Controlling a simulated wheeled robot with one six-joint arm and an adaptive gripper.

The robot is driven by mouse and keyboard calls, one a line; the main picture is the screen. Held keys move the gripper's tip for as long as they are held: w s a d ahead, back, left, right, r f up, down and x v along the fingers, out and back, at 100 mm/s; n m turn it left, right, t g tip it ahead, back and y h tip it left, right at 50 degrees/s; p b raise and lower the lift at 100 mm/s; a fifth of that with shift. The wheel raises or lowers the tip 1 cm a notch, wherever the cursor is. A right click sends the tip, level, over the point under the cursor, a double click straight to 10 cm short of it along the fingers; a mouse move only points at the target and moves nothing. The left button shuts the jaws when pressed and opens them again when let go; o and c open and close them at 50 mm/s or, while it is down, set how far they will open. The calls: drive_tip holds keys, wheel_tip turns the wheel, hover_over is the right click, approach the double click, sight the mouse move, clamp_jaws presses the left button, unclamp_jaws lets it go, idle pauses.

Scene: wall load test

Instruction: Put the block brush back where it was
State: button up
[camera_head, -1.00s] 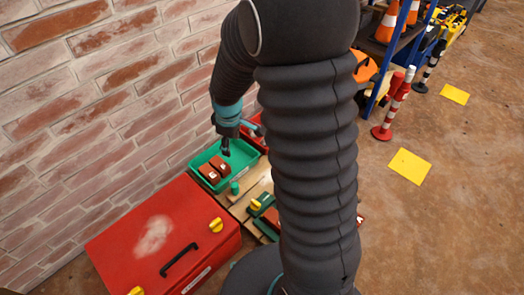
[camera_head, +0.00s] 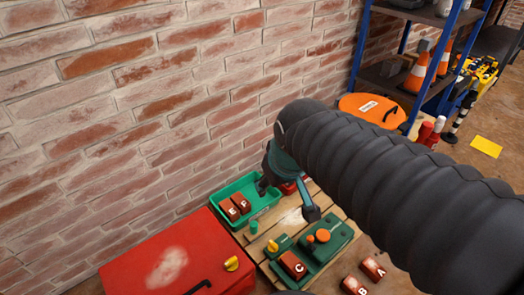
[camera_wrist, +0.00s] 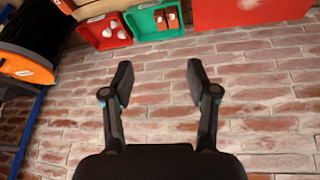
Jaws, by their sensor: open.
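I cannot single out the block brush with certainty. A small green block with a yellow knob (camera_head: 279,245) lies on the wooden pallet, and a green board with orange knobs (camera_head: 330,241) and brick C (camera_head: 293,265) lies beside it. My gripper (camera_head: 287,198) is by the right side of the green tray (camera_head: 272,199), partly hiding it. In the wrist view my gripper (camera_wrist: 160,82) is open and empty, its fingers wide apart and facing the brick wall. The green tray (camera_wrist: 140,33) shows there with red bricks (camera_wrist: 166,18) inside.
A red box (camera_head: 172,258) stands left of the pallet (camera_head: 290,222). A red tray (camera_wrist: 104,32) with white pieces adjoins the green one. A blue shelf (camera_head: 364,50) stands behind my arm.

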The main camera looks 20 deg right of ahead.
drive_tip(key=shift+s+d+r+m+t, duration=0.15)
drive_tip(key=shift+s+r+m, duration=0.15)
drive_tip(key=shift+s, duration=0.6)
drive_tip(key=shift+s+a+r+m+t, duration=0.15)
drive_tip(key=shift+s+m, duration=0.2)
drive_tip(key=shift+s, duration=0.6)
drive_tip(key=shift+s+d+r+m+t, duration=0.1)
drive_tip(key=shift+s+r+m, duration=0.2)
drive_tip(key=shift+s, duration=0.6)
drive_tip(key=shift+c, duration=0.3)
